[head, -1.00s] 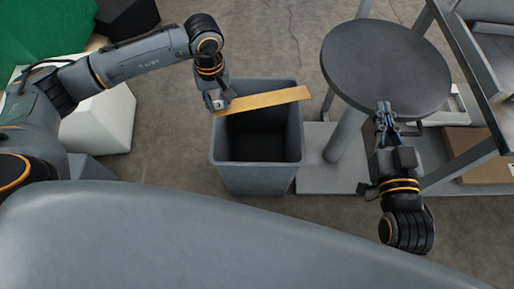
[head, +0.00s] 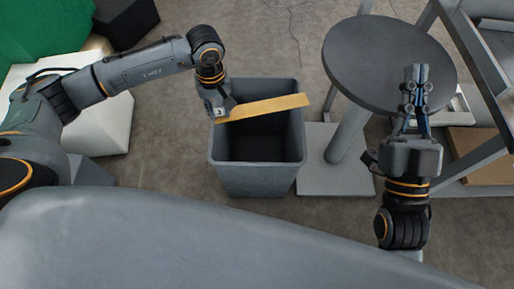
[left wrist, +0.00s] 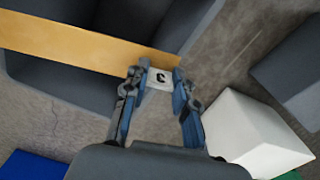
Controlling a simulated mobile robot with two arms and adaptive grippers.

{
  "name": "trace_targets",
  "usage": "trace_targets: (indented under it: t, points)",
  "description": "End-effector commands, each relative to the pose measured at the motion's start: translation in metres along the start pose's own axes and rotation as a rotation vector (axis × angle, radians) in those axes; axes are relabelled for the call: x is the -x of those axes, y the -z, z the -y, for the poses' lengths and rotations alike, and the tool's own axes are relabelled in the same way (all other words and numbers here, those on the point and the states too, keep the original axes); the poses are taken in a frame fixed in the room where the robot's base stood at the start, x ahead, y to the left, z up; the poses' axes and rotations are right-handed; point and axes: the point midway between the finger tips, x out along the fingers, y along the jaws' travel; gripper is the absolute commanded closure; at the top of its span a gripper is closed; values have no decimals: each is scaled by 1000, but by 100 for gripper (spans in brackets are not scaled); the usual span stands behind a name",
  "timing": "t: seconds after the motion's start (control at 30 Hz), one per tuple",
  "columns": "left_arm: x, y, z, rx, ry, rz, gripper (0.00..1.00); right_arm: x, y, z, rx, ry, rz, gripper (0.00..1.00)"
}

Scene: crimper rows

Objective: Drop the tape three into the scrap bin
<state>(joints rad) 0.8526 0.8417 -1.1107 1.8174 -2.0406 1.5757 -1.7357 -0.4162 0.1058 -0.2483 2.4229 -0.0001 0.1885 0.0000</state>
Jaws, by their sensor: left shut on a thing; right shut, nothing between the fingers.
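The tape three is a long flat tan strip (head: 265,107) with a white marked end tab (left wrist: 161,79). My left gripper (head: 218,110) is shut on that end. The strip reaches out to the right from the fingers, across the opening of the scrap bin. The scrap bin (head: 257,182) is a dark grey open-topped square bin on the floor; its inside looks dark and empty. In the left wrist view the strip (left wrist: 75,42) crosses above the bin. My right gripper (head: 417,82) is shut and empty, over the round table's right part.
A round dark grey table (head: 375,60) on a post with a flat base (head: 333,175) stands right of the bin. A metal frame (head: 470,60) is at the far right. A white block (head: 100,130) stands left of the bin. Grey floor shows between them.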

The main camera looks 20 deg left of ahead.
Motion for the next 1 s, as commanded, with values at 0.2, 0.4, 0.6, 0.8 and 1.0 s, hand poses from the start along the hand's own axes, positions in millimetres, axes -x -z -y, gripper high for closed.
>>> trace_targets:
  t: [0.2,0.4,0.6,0.8,1.0]
  points:
    - [0,0,0,0,0,0,88,0,0,0,0,0,-2,100]
    - [0,0,0,0,0,0,46,0,0,0,0,0,0,100]
    - [0,0,0,0,0,0,46,0,0,0,0,0,0,100]
    - [14,1,0,1,-2,-1,46,0,0,0,0,0,-1,100]
    - [54,1,-1,-1,-4,-4,46,0,0,0,0,0,-1,100]
